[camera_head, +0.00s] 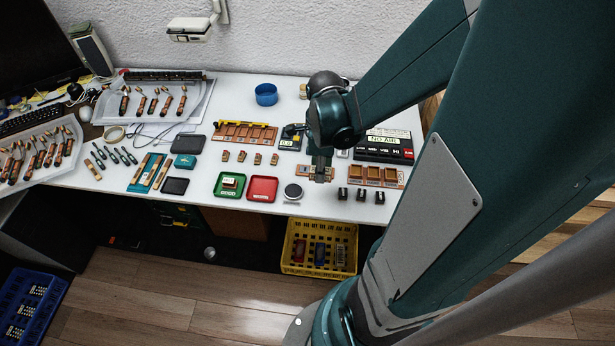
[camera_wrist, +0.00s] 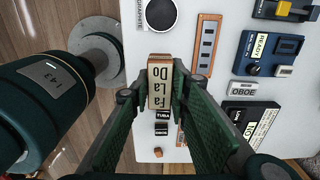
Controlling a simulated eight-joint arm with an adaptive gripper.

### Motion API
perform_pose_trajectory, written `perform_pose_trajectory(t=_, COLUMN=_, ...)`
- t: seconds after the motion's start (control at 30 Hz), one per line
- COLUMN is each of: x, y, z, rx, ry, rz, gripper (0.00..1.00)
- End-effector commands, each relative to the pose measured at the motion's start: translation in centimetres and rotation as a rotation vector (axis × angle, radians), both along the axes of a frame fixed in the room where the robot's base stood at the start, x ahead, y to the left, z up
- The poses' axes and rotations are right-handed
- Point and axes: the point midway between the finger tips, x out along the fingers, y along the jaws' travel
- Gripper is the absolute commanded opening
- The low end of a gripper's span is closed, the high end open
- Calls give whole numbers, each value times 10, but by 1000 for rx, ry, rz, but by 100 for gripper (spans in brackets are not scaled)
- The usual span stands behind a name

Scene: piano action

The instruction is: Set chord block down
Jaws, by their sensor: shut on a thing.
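The chord block (camera_wrist: 159,84) is a small wooden block with a cream face lettered Fa, La and Do. My gripper (camera_wrist: 150,98) is shut on it, with one green finger on each side, in the wrist view. In the head view my gripper (camera_head: 321,170) points down over the front part of the white table, and the block's wooden end (camera_head: 322,178) shows at its tips. It is between the round dark disc and the row of small black blocks. I cannot tell whether the block touches the table.
A red tray (camera_head: 262,195) and a green tray (camera_head: 220,191) lie left of the disc (camera_head: 293,191). Black blocks (camera_head: 361,194) and a wooden compartment tray (camera_head: 400,180) lie right. A NO AIR box (camera_head: 385,155) stands behind. A yellow crate (camera_head: 320,268) is below the table edge.

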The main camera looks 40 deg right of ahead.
Motion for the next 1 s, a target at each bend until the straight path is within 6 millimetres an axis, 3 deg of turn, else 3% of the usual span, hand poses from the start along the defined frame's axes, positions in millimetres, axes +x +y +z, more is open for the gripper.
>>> perform_pose_trajectory(t=0.27, x=0, y=0, z=-8, rx=0, ry=0, rz=0, gripper=7)
perform_pose_trajectory(t=0.7, x=0, y=0, z=-53, rx=0, ry=0, rz=0, gripper=7)
perform_pose_trajectory(t=1.0, x=0, y=0, z=-59, rx=0, ry=0, rz=0, gripper=7)
